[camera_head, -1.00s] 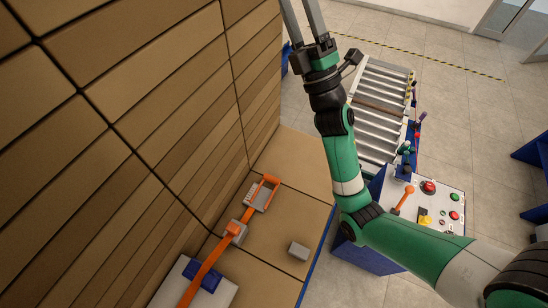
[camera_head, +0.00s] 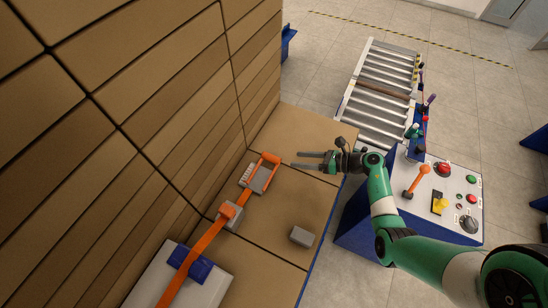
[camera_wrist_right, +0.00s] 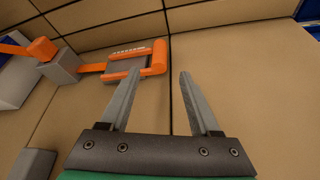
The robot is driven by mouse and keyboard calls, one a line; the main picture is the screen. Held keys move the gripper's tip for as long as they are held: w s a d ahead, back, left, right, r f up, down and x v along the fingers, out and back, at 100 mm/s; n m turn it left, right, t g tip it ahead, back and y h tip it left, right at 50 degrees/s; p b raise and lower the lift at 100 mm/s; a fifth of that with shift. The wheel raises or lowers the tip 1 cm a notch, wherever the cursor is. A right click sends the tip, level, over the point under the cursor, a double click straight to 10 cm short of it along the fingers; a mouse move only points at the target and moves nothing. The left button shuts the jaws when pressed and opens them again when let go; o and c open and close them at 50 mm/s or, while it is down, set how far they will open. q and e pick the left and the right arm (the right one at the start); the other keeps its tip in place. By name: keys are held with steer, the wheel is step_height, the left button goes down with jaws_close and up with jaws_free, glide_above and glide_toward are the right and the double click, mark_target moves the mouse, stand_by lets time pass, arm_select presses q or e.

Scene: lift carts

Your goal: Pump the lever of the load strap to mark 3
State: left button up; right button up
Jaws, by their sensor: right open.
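The load strap (camera_head: 206,240) is an orange band running over the cardboard surface at the lower left. Its ratchet has a grey body and an orange U-shaped lever (camera_head: 271,159), and beside it is a small pale marked scale (camera_head: 247,174). My right gripper (camera_head: 297,160) is open and empty, just right of the lever with its fingers pointing left. In the right wrist view the lever's orange end (camera_wrist_right: 159,57) lies ahead, in front of and slightly left of the gap between the fingertips. I see no contact. The scale's marks are too small to read. My left gripper is not in view.
A wall of stacked cartons (camera_head: 150,80) rises on the left. A grey block (camera_head: 301,236) sits on the cardboard surface. A control panel (camera_head: 447,195) with an orange lever and buttons stands right, below a roller conveyor (camera_head: 375,95).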

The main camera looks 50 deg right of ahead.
mark_target(274, 157)
steer(key=b+x, duration=0.2)
steer(key=x, duration=0.8)
steer(key=shift+f+b, duration=0.1)
steer(key=shift+b, duration=0.3)
steer(key=shift+w+a, duration=0.1)
steer(key=shift+w, duration=0.3)
jaws_close()
